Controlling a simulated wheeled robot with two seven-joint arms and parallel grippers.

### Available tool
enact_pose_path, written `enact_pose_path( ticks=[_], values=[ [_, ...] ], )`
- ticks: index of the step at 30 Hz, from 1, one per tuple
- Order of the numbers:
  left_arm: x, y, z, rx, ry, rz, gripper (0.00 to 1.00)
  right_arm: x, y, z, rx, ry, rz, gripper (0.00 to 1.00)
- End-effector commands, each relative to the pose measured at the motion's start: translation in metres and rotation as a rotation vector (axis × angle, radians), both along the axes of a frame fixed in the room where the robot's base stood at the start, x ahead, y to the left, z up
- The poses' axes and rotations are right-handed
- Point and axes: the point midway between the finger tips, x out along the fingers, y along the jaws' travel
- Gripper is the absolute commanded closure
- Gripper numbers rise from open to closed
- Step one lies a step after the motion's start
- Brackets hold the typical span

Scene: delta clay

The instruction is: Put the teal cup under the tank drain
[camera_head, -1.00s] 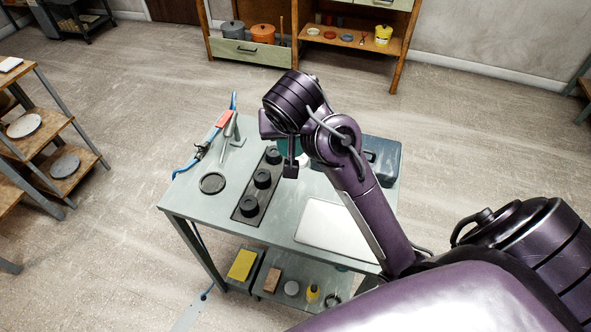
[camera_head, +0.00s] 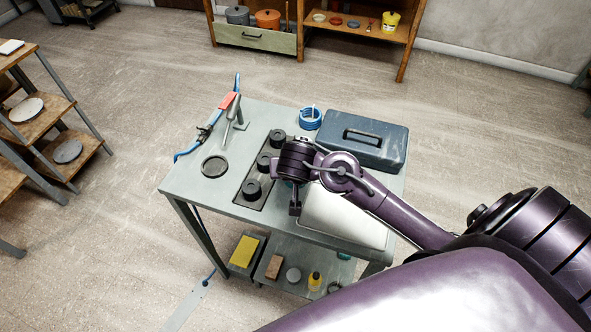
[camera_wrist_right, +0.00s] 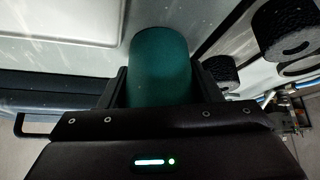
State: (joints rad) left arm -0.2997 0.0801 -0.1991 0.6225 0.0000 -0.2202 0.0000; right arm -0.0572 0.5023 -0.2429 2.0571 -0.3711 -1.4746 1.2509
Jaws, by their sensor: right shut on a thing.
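My right gripper (camera_head: 294,196) is above the worktable, right of the black pucks. In the right wrist view my right gripper (camera_wrist_right: 163,90) is shut on the teal cup (camera_wrist_right: 160,55), which sits between the two fingers. In the head view my wrist mostly hides the cup. I cannot tell how far it is from the tabletop. No tank is clear in view; a grey metal spout-like fitting (camera_head: 236,110) with a red part (camera_head: 227,101) stands at the table's far left, by a blue hose (camera_head: 236,84). My left gripper is not in view.
The worktable (camera_head: 192,186) holds a round dark ring (camera_head: 214,167), a black strip with several pucks (camera_head: 252,189), a blue coil (camera_head: 310,118), a blue-grey toolbox (camera_head: 363,139) and a pale flat panel (camera_head: 345,219). The near left tabletop is clear. A lower shelf holds small items.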

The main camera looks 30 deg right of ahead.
Motion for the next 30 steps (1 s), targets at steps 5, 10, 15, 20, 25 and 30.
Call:
enact_pose_path(
  ticks=[5, 10, 15, 20, 25, 30],
  values=[
    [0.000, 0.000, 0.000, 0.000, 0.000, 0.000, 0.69, 0.000, 0.000, -0.001, 0.001, -0.002, -0.001, 0.64],
    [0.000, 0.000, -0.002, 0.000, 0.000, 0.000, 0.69, 0.000, 0.000, -0.004, 0.001, -0.002, -0.001, 0.64],
    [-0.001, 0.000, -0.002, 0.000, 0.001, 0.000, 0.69, 0.000, 0.000, -0.004, 0.002, -0.001, -0.001, 0.28],
    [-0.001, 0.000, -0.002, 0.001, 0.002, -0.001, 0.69, 0.000, 0.000, -0.004, 0.002, -0.001, -0.001, 0.20],
    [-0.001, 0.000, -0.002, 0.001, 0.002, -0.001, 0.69, 0.000, 0.000, -0.003, 0.002, -0.001, -0.001, 0.20],
    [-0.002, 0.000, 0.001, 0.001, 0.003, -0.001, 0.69, -0.005, 0.004, 0.009, 0.004, -0.002, 0.000, 0.20]
  ],
)
